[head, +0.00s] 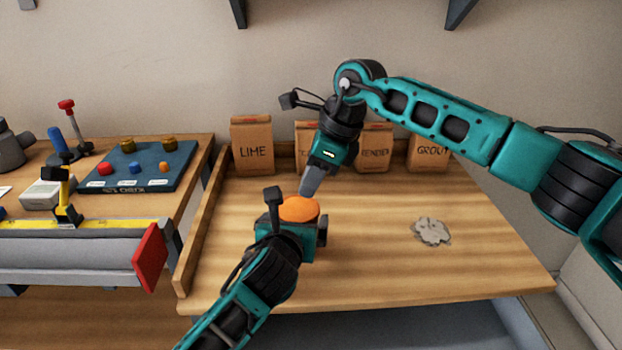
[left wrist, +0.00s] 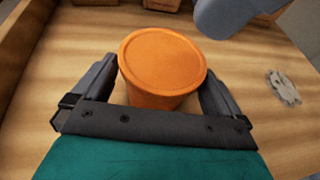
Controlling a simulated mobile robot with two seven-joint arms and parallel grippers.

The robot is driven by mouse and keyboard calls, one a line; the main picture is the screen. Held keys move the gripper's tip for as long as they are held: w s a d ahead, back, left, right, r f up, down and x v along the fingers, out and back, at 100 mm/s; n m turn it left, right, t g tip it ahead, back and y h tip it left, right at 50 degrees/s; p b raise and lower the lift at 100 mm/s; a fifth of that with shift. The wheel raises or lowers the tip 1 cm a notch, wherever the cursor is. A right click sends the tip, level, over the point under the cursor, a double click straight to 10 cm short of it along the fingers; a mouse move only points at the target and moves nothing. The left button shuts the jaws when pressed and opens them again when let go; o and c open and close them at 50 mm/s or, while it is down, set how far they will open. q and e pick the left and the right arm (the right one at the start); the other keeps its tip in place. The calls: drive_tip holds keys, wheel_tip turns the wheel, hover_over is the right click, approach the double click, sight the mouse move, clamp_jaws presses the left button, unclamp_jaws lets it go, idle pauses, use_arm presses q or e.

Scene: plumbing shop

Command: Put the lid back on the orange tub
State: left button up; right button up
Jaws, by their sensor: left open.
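The orange tub (head: 299,209) stands on the wooden bench. It is also large in the left wrist view (left wrist: 160,92). A flat orange disc with a raised rim, which looks like the lid (left wrist: 163,60), covers its top and appears seated level. My left gripper (head: 296,226) is open, with one finger on each side of the tub; whether the fingers touch it cannot be told. My right gripper (head: 310,182) points down just behind and above the tub's top. Its fingers overlap in view, so their opening is unclear. The left gripper hides the tub's lower front in the head view.
Several paper bags, including LIME (head: 252,146) and GROUT (head: 429,150), stand along the back wall. A grey patch (head: 430,232) lies on the bench at right. A wooden side rail (head: 202,225) bounds the bench on the left. The bench's front right is clear.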

sight(290, 207)
use_arm(q)
drive_tip(key=shift+s, duration=0.1)
drive_tip(key=p+v, duration=0.3)
drive_tip(key=v, duration=0.9)
drive_tip(key=shift+s+a+r, duration=0.15)
drive_tip(key=shift+s, duration=0.15)
use_arm(e)
wheel_tip(290, 207, up, 3)
drive_tip(key=shift+r, duration=0.15)
use_arm(q)
drive_tip(key=shift+f+b, duration=1.7)
drive_tip(key=shift+f, duration=0.2)
use_arm(e)
drive_tip(key=shift+x, duration=3)
use_arm(q)
wheel_tip(290, 207, up, 4)
drive_tip(key=p, duration=0.3)
drive_tip(key=shift+f, duration=0.25)
use_arm(e)
drive_tip(key=v, duration=0.6)
